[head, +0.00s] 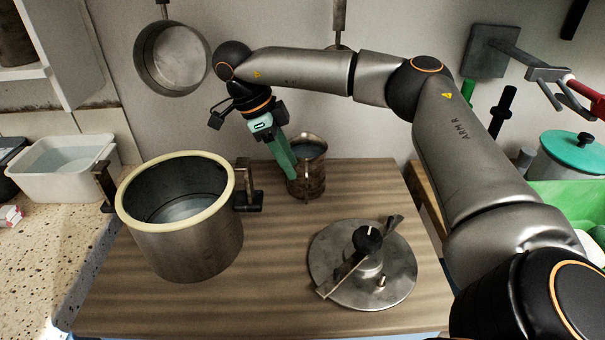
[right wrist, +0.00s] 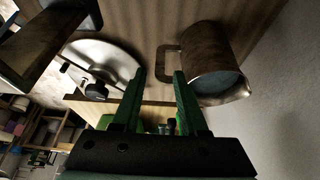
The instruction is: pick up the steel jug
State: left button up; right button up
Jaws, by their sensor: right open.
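The steel jug (head: 311,182) stands at the back of the wooden board, near the wall. It looks brownish and worn. My right gripper (head: 287,170) reaches down just left of it with green fingers that partly hide its left side. In the right wrist view the jug (right wrist: 207,45) is at upper right, with its squared handle (right wrist: 160,58) at the tips of my open right gripper (right wrist: 160,76). The handle lines up with the gap between the fingers; I cannot tell whether it is inside it. Nothing is held. My left gripper is not in view.
A large steel pot (head: 187,242) with black side handles stands left of my right gripper. A round steel lid (head: 330,286) with a clamp lies on the front right of the board (head: 262,300). A pan (head: 172,60) hangs on the wall behind. A white tub (head: 60,180) stands at left.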

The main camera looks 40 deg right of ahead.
aim_at(304, 188)
jog(key=x, duration=0.8)
jog(key=shift+d+f+b, duration=0.1)
jog(key=shift+f+b, duration=0.1)
jog(key=shift+b, duration=0.2)
grip_shut()
jog(key=shift+r, duration=0.15)
dwell(0.8)
